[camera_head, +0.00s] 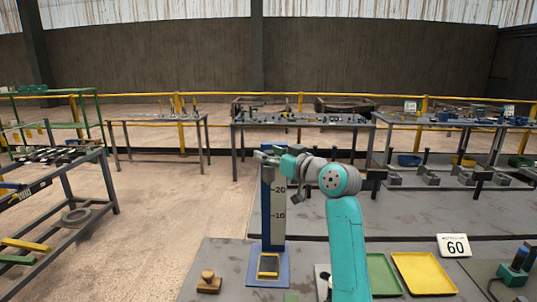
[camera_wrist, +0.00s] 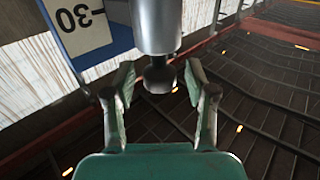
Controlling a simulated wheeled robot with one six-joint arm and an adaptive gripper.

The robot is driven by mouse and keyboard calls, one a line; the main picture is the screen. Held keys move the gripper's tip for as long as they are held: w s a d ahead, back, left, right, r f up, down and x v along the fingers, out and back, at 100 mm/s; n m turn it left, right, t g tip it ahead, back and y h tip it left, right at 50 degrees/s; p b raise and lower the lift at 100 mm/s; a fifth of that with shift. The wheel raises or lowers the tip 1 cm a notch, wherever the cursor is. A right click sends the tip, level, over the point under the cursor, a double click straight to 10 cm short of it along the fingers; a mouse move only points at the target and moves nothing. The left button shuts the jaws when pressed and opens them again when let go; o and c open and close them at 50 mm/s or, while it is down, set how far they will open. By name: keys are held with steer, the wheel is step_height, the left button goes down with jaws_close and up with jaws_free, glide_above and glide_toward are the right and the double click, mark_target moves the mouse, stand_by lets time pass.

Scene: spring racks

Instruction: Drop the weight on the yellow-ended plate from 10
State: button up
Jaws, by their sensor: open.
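A blue drop stand with a white scale (camera_head: 279,200) marked 10 and 20 stands upright on the grey bench. A plate with yellow edging (camera_head: 268,265) lies at its foot. My gripper (camera_head: 272,157) is at the top of the stand, above the 20 mark. In the wrist view my gripper (camera_wrist: 160,76) is open. A grey metal cylinder (camera_wrist: 157,25), which looks like the weight, ends in a round knob between the fingers, with a gap on both sides. The scale board (camera_wrist: 85,22) marked 30 is beside it. In the head view the weight is hard to make out.
A wooden knobbed block (camera_head: 208,282) sits left of the stand. A rack table (camera_head: 60,170) stands at left; floor between is clear.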

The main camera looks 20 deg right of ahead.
steer(key=shift+w+a, duration=0.15)
steer(key=shift+w, duration=0.15)
jaws_close()
step_height(320, 180, down, 20)
stand_by(0.5)
steer(key=shift+r, duration=0.1)
jaws_free()
steer(key=shift+s, duration=0.1)
steer(key=v, duration=0.7)
